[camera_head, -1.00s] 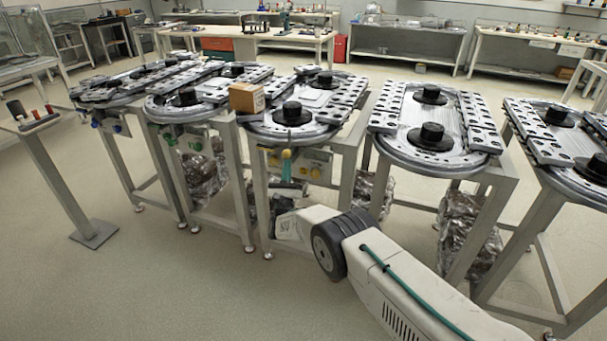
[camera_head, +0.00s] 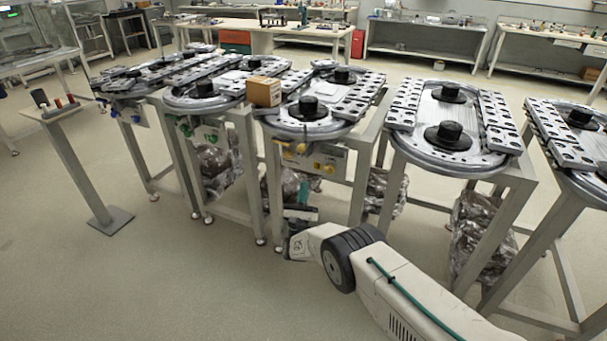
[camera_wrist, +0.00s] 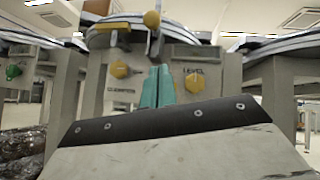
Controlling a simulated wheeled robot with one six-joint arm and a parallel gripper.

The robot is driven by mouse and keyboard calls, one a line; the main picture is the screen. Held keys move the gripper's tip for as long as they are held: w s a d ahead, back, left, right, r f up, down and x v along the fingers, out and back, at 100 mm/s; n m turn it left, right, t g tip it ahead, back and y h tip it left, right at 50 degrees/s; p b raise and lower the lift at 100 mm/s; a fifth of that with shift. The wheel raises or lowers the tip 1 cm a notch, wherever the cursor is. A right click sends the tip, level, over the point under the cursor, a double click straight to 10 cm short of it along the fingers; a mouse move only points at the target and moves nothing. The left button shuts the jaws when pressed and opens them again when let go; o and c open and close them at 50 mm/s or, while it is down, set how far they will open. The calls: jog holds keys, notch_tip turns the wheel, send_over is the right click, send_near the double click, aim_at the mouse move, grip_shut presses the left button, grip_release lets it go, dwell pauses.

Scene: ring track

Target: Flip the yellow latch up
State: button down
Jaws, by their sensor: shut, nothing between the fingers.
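A grey panel (camera_wrist: 180,56) under the track's end carries several yellow parts. In the wrist view, a yellow knob (camera_wrist: 120,69) sits at left and another yellow knob (camera_wrist: 194,82) sits at right by the label "LEVEL". Above them are a yellow ball (camera_wrist: 152,18) on a grey stem and a short yellow bar (camera_wrist: 113,26). I cannot tell which is the latch. My gripper (camera_wrist: 157,85) has teal fingers, shut and empty, pointing up between the two knobs, apart from both. In the head view, my gripper (camera_head: 303,190) is below the panel (camera_head: 312,160).
A cardboard box (camera_head: 264,92) sits on the track tops left of the panel. Table legs (camera_head: 360,185) stand on both sides of my arm. Crumpled foil-like bundles (camera_head: 480,235) hang under the tables. A post-mounted stand (camera_head: 85,165) is at far left. Floor in front is clear.

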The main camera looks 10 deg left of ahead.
jog(key=v, duration=0.3)
jog(key=shift+s+f, duration=0.2)
dwell(0.3)
